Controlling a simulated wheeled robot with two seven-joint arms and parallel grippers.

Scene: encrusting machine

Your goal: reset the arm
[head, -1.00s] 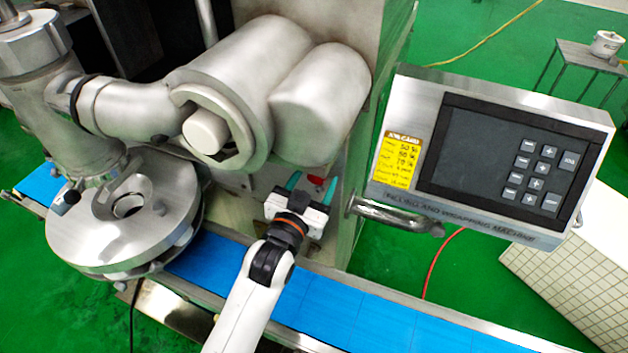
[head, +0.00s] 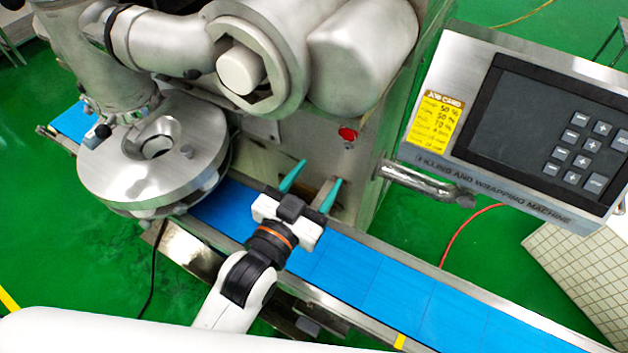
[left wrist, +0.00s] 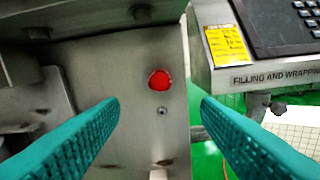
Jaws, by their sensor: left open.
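My left gripper (head: 311,183) is open and empty, with its two teal fingers apart above the blue conveyor belt. It points toward the steel side of the encrusting machine (head: 286,160). In the left wrist view the teal fingers (left wrist: 158,125) frame the steel panel, with nothing between them. The red button (head: 348,133) is on that panel, beyond the fingertips. It also shows in the left wrist view (left wrist: 160,79), between and above the fingers. A white arm part of mine crosses the bottom left of the head view. My right gripper is not in view.
The blue conveyor belt (head: 372,287) runs under my left arm. A control panel box (head: 462,66) with a handle (head: 425,184) below it stands to the right. The round steel disc (head: 120,175) is at the left. Green floor is open around the belt.

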